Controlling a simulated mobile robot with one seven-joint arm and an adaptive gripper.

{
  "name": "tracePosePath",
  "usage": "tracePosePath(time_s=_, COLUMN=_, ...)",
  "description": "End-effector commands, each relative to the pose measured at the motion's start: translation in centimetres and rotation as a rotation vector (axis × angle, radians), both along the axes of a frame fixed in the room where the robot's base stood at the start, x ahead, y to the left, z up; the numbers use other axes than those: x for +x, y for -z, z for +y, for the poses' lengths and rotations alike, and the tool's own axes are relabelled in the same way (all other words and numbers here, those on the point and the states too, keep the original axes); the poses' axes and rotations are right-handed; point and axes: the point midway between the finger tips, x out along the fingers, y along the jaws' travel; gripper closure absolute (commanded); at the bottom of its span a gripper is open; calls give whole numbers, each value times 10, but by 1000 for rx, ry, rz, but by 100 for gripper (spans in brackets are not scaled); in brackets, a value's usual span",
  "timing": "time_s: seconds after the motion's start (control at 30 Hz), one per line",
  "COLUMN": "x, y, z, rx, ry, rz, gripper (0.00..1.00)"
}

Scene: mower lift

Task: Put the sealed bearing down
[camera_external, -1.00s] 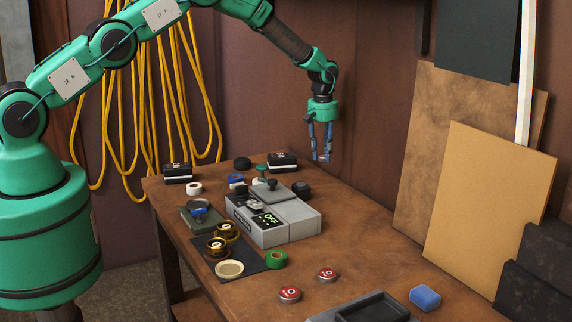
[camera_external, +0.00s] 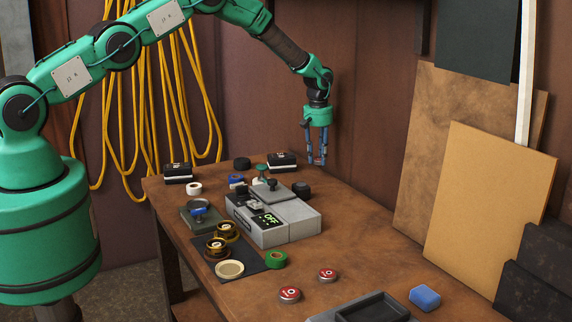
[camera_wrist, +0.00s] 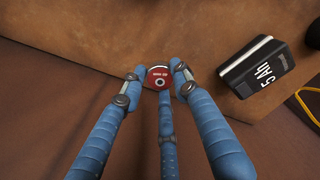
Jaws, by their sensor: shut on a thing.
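My gripper (camera_external: 317,161) points down near the back edge of the workbench (camera_external: 350,245), right of the rear black battery. In the wrist view its three blue fingers are closed around a small round part with a red face and pale rim, which appears to be the sealed bearing (camera_wrist: 158,78). The bearing's red face points toward the wrist camera, and small white print shows on it. In the external view the bearing is hidden or too small to make out. I cannot tell whether it touches the bench.
A black battery (camera_wrist: 256,66) marked 5 Ah lies right of the fingers; another battery (camera_external: 178,173) is at the far left corner. A grey scale (camera_external: 285,226) reading OFF stands mid-bench. Two red discs (camera_external: 289,295) (camera_external: 327,275) lie in front. The bench right of the scale is mostly clear.

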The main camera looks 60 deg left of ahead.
Motion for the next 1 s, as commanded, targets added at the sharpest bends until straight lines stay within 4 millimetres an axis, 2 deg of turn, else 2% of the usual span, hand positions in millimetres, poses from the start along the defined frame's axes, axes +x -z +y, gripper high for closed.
tracePosePath(time_s=0.2, x=0, y=24, z=0, rx=0, ry=0, rz=0, gripper=98)
tracePosePath(time_s=0.67, x=0, y=31, z=0, rx=0, ry=0, rz=0, gripper=98)
tracePosePath(time_s=1.0, x=0, y=59, z=0, rx=0, ry=0, rz=1, gripper=98)
